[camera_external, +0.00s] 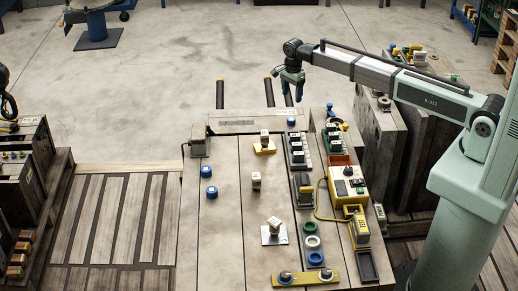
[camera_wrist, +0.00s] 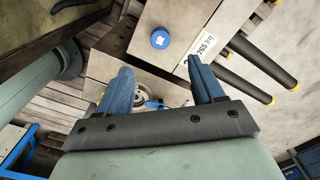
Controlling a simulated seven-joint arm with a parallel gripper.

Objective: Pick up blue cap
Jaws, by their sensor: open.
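The wrist view shows this cap (camera_wrist: 160,39) beside a printed label, ahead of the fingertips. My gripper (camera_wrist: 158,76) has its two blue-grey fingers wide apart with nothing between them, and it hangs above the table, apart from the cap. Two more blue caps (camera_external: 206,171) (camera_external: 211,190) stand on the table's left part.
Between the fingers, lower down, is a round metal fitting (camera_wrist: 147,118). Black yellow-tipped rods (camera_external: 269,92) stick out at the far edge. A yellow control box (camera_external: 348,184) and several small blocks crowd the table's right; its left middle (camera_external: 225,230) is clear.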

